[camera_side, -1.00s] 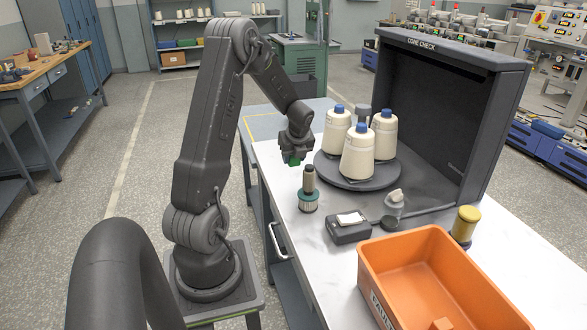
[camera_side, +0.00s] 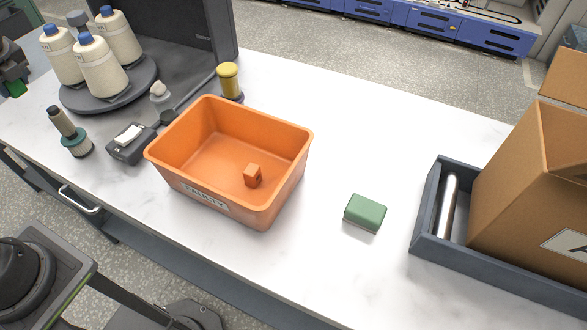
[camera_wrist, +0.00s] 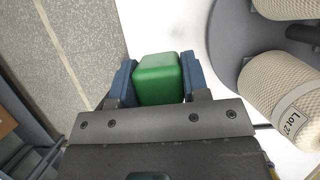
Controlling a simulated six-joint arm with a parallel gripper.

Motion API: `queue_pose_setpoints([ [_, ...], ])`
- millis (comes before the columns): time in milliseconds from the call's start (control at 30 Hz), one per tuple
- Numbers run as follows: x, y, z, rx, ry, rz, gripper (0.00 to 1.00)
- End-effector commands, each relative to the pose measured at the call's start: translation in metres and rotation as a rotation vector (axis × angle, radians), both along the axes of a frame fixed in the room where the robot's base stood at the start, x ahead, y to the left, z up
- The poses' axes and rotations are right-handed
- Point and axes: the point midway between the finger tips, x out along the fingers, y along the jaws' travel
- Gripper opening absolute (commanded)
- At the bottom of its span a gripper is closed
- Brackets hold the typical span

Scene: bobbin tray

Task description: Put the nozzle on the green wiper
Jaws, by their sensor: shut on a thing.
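My gripper (camera_wrist: 157,72) is shut on a green block (camera_wrist: 158,88), which sits between its two blue-grey fingers. In the side view the gripper (camera_side: 14,86) is at the far left edge, with a bit of green below it. A rounded green block (camera_side: 365,212), which looks like the green wiper, lies on the white table right of the orange bin, well away from the gripper. No nozzle is clearly recognisable. A dark cylinder with a teal, ribbed base (camera_side: 76,142) stands at the table's left.
An orange bin (camera_side: 168,180) holds a small orange block (camera_side: 252,175). Cones stand on a round grey turntable (camera_side: 110,98) beside the gripper. A grey tray (camera_side: 425,222) with a metal rod and a cardboard box (camera_side: 530,160) is at right. Table around the green wiper is clear.

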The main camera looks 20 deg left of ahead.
Motion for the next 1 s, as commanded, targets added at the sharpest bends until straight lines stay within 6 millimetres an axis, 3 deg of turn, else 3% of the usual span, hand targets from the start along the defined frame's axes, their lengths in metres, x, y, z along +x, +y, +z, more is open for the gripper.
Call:
queue_pose_setpoints([
  [67, 0.0, 0.0, 0.022, 0.005, -0.004, 0.0, 0.19],
  [300, 0.0, 0.0, 0.069, 0.002, -0.002, 0.0, 0.19],
  [567, 0.044, -0.03, 0.068, -0.002, 0.001, -0.122, 0.19],
  [767, 0.095, -0.076, 0.069, -0.001, 0.002, -0.272, 0.19],
  [1000, 0.166, -0.173, 0.069, 0.0, 0.003, -0.532, 0.19],
])
